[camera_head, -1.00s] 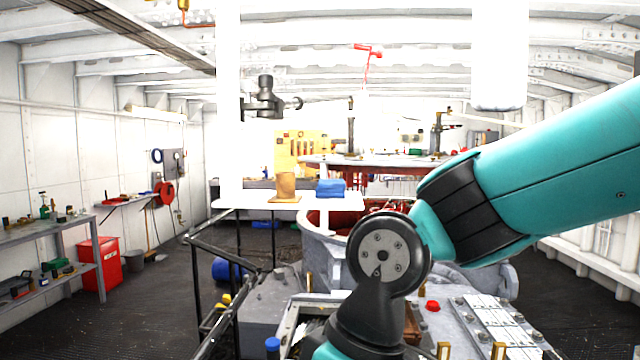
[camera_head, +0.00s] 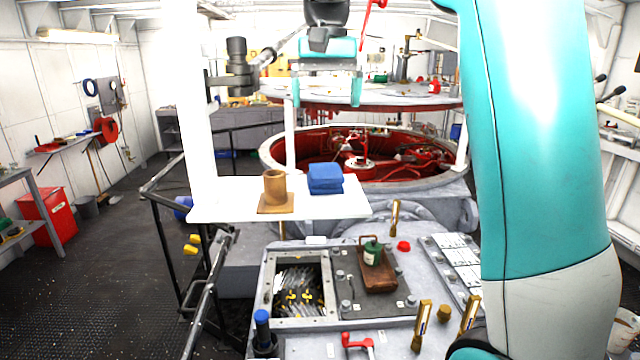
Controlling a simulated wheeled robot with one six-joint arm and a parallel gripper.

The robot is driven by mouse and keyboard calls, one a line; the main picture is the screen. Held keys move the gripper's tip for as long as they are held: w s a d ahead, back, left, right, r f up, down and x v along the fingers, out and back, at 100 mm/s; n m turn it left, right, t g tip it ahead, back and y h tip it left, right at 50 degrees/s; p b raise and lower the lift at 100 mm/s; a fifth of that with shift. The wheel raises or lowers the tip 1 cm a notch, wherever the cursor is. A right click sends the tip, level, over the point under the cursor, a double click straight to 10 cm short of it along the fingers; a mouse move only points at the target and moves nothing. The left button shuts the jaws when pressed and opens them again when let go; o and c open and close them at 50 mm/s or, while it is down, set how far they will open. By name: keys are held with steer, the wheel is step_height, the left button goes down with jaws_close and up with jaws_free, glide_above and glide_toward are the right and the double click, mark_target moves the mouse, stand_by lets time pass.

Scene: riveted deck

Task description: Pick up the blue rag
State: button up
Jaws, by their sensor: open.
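The blue rag (camera_head: 326,180) is a folded blue stack on the right part of a white shelf (camera_head: 225,212). A tan cup (camera_head: 274,185) on a flat brown base stands just to its left on the same shelf. My gripper (camera_head: 328,100) hangs above the rag near the top of the picture, with its two teal fingers apart and pointing down. It is open and empty, and a clear gap shows between its fingers and the rag.
White posts rise beside the shelf, and a black clamp-like fitting (camera_head: 238,70) sits by the left post. A round red-lined opening (camera_head: 380,160) lies behind. A black handrail (camera_head: 165,185) stands at left.

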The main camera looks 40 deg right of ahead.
mark_target(324, 168)
step_height(324, 168, down, 14)
steer(key=b, duration=1.2)
steer(key=shift+w+a+f+b, duration=0.1)
steer(key=shift+f+b, duration=0.05)
steer(key=shift+b, duration=0.2)
steer(key=c, duration=1.1)
steer(key=shift+r, duration=0.2)
steer(key=shift+r+p, duration=9.05)
steer(key=shift+r, duration=0.8)
